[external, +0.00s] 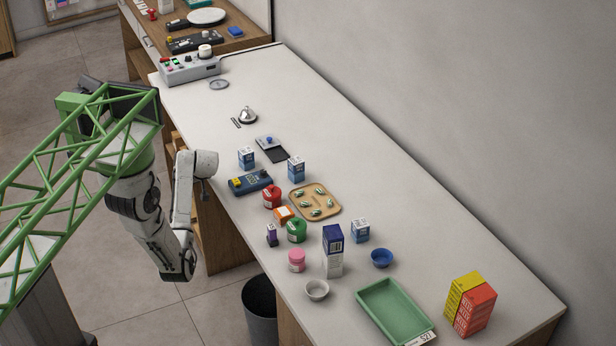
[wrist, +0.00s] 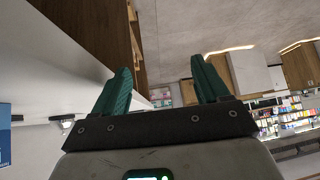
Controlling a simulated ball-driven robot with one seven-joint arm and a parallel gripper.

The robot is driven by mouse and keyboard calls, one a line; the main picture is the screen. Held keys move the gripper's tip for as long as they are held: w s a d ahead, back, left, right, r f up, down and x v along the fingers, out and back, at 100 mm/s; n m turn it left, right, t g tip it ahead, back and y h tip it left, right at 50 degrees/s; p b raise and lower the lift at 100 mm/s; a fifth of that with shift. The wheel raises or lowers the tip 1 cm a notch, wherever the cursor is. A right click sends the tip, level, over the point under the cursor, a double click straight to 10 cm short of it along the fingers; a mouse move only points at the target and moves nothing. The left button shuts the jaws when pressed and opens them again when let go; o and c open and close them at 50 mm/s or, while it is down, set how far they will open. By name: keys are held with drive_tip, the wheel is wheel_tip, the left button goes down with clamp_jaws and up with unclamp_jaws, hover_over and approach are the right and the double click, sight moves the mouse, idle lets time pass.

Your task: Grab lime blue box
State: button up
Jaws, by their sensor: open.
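No box shows a clear lime colour, so I cannot tell which one is the lime blue box. Small blue-and-white boxes stand on the white counter (external: 400,190): one at the left (external: 246,157), a second in the middle (external: 296,169) and a third farther right (external: 360,231). A taller dark-blue and white box (external: 333,252) stands in front of the third. My gripper (wrist: 160,66) is open and empty in the wrist view, with its green fingers apart. In the external view my arm is beside the counter's left edge, away from the boxes; the fingers are not clear there.
A wooden tray (external: 334,211), red jar (external: 272,197), green jar (external: 296,230), pink jar (external: 297,261) and blue bowl (external: 382,258) crowd the boxes. A green tray (external: 372,302) and yellow-red boxes (external: 477,308) are nearer the front right. The counter's wall side is clear.

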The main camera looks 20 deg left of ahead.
sight(245, 156)
drive_tip(key=shift+n, duration=0.9)
drive_tip(key=w+r, duration=0.7)
drive_tip(key=w, duration=0.1)
drive_tip(key=shift+w+d+r+p, duration=0.1)
drive_tip(key=shift+d+r+p, duration=0.1)
drive_tip(key=shift+d+p, duration=0.1)
drive_tip(key=w+d+r+m+g+h+p, duration=0.1)
drive_tip(key=w+d+r+h, duration=0.15)
drive_tip(key=d, duration=0.55)
drive_tip(key=w+d+r+m+g+h+p, duration=0.1)
drive_tip(key=d+r, duration=0.2)
drive_tip(key=d, duration=0.5)
drive_tip(key=x, duration=1)
drive_tip(key=shift+d+f, duration=0.1)
drive_tip(key=shift+f, duration=0.15)
drive_tip(key=shift+c, duration=0.4)
drive_tip(key=shift+y, duration=0.25)
drive_tip(key=c, duration=1.1)
drive_tip(key=shift+o, duration=0.2)
drive_tip(key=shift+r, duration=0.1)
